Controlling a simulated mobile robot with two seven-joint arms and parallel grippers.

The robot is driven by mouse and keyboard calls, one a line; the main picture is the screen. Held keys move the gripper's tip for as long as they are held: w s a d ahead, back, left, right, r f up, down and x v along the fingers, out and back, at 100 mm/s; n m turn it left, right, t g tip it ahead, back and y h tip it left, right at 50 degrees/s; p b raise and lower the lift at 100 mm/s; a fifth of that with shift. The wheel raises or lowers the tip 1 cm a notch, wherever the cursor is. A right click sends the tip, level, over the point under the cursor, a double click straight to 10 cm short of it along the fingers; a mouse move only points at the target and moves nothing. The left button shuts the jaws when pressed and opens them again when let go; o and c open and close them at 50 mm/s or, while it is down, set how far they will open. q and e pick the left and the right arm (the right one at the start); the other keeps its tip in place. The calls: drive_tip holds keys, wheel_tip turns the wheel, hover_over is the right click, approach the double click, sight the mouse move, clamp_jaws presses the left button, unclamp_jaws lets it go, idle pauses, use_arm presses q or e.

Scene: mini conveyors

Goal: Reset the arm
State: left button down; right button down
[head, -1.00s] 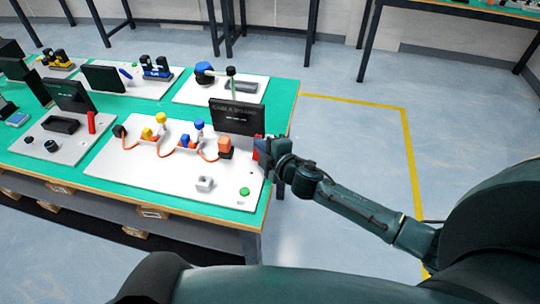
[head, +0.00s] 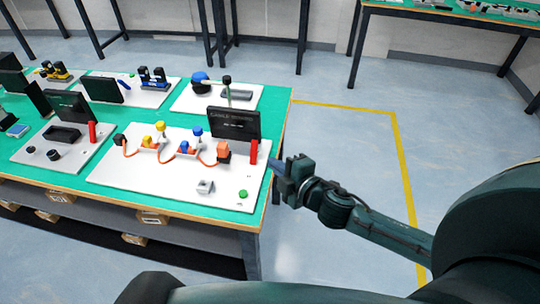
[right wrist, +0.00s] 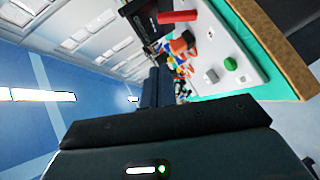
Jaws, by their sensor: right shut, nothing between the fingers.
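My right gripper (head: 278,166) is shut and empty, just off the right edge of the green table (head: 262,222) in the head view. Its closed fingers (right wrist: 158,88) also show in the right wrist view. The nearest thing to it is the cable board (head: 150,180), a white panel with a black screen (head: 233,124), orange cables, coloured plugs and a red upright piece (head: 253,152). The gripper is apart from the board. My right arm comes in from the right. My left gripper is not in view.
A green button (head: 243,194) and a grey block (head: 205,187) sit on the board's front right. Other white panels with devices stand further left and behind. The floor (head: 340,140) right of the table is clear, marked by a yellow line (head: 405,180).

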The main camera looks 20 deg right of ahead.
drive_tip(key=s+a+f+m+g, duration=0.2)
drive_tip(key=s+f+m, duration=0.4)
drive_tip(key=s, duration=0.3)
drive_tip(key=s+a+f+m+g, duration=0.2)
drive_tip(key=s+a+f+m, duration=0.1)
drive_tip(key=s+f+m, duration=0.4)
drive_tip(key=shift+s+a+m+g+h, duration=0.25)
drive_tip(key=shift+s+m+g+h, duration=0.05)
drive_tip(key=shift+s+m, duration=0.6)
drive_tip(key=shift+f, duration=0.1)
